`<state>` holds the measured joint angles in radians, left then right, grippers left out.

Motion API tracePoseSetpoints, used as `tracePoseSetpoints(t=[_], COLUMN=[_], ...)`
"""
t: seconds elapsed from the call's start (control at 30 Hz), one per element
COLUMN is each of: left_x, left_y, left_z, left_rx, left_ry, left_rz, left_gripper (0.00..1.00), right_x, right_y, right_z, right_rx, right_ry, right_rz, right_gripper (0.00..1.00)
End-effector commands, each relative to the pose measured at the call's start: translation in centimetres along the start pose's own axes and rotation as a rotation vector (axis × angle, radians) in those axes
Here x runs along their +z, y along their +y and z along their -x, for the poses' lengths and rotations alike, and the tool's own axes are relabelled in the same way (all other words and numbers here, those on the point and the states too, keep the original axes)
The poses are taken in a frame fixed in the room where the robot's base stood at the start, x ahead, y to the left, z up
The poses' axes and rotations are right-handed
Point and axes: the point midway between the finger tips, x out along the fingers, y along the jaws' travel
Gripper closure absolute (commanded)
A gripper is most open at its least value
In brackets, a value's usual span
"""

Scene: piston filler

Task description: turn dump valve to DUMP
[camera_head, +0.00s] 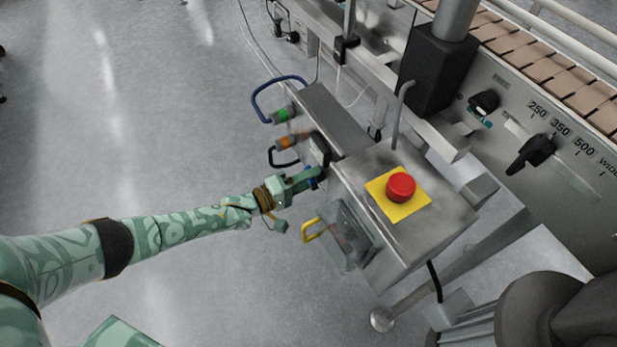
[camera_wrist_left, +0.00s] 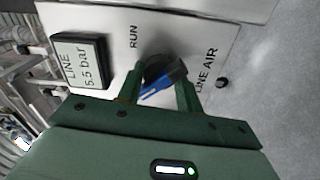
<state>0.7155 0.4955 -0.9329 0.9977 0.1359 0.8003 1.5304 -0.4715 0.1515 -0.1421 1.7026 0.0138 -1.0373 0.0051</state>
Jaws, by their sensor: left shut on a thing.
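The dump valve (camera_wrist_left: 168,71) shows in the left wrist view as a dark round knob with a blue lever (camera_wrist_left: 163,86), on a pale panel marked RUN and LINE AIR. The lever lies slanted between the two fingers. My left gripper (camera_wrist_left: 158,95) is shut on the valve's lever. In the head view my left gripper (camera_head: 308,181) reaches the left side of the steel cabinet, with a bit of blue at its fingertips. The DUMP mark is not visible. My right gripper is not in view.
A LINE 5.5 bar display (camera_wrist_left: 80,61) sits beside the valve. A red emergency button (camera_head: 400,186) on a yellow plate tops the cabinet (camera_head: 432,232). A yellow handle (camera_head: 313,229) and clear box lie below my gripper. Open floor is at left.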

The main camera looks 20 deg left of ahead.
Motion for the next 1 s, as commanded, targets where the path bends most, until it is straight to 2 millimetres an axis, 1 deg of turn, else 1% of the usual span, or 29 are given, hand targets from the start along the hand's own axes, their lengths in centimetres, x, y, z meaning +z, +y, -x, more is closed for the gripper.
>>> tracePoseSetpoints(t=[0.03, 0.5, 0.53, 0.6, 1.0], left_x=[-0.04, -0.05, -0.05, -0.05, -0.01], left_y=[-0.22, -0.23, -0.23, -0.22, -0.05], left_z=[0.16, 0.17, 0.17, 0.16, 0.07], left_rx=[-0.006, -0.006, -0.006, -0.006, -0.002], left_ry=[0.0, 0.001, 0.001, 0.001, 0.0], left_rz=[0.005, 0.019, 0.019, 0.019, 0.017], left_gripper=[0.87, 0.87, 0.59, 0.43, 0.43], right_x=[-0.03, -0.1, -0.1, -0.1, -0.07], right_y=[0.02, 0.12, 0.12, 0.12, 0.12], right_z=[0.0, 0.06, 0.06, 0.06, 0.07], right_rx=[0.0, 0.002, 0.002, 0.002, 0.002], right_ry=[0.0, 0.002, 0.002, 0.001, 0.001], right_rz=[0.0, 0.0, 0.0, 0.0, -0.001], right_gripper=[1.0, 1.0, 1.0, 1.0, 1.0])
